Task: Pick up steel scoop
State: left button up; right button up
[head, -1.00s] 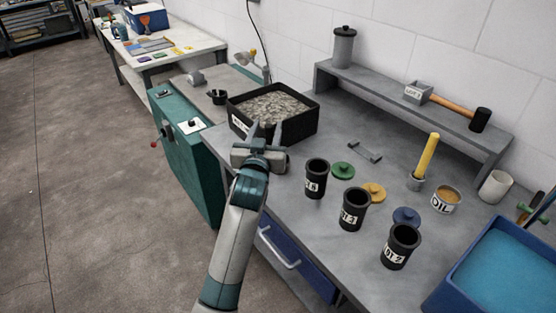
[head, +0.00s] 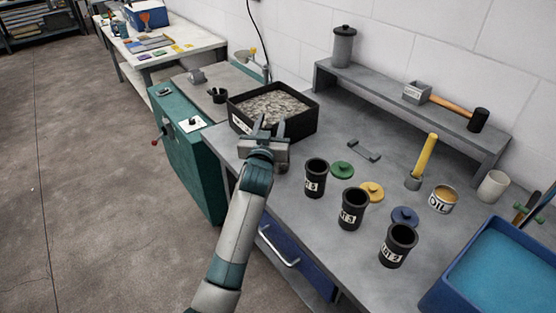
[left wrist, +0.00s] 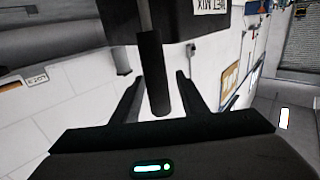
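The steel scoop shows in the left wrist view as a black cylindrical handle (left wrist: 153,75) with a thin grey shaft at its top end. Its scooping end is not in sight. My left gripper (left wrist: 156,92) is open, with one finger on each side of the handle and visible gaps between. In the head view my left gripper (head: 269,123) is at the near wall of a black bin (head: 303,127) holding grey gravel-like material. I cannot make out the scoop there; the gripper and bin may hide it. My right gripper is not in view.
Three black cups, one of them here (head: 316,178), stand right of my left arm, with green (head: 342,170), yellow and blue lids nearby. A grey shelf (head: 400,95) holding a mallet (head: 455,107) runs along the wall. A blue tray (head: 500,265) is at the right.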

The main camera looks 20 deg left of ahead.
pick_arm(q)
grip_shut()
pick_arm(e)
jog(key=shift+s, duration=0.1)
pick_arm(q)
jog(key=shift+r, duration=0.1)
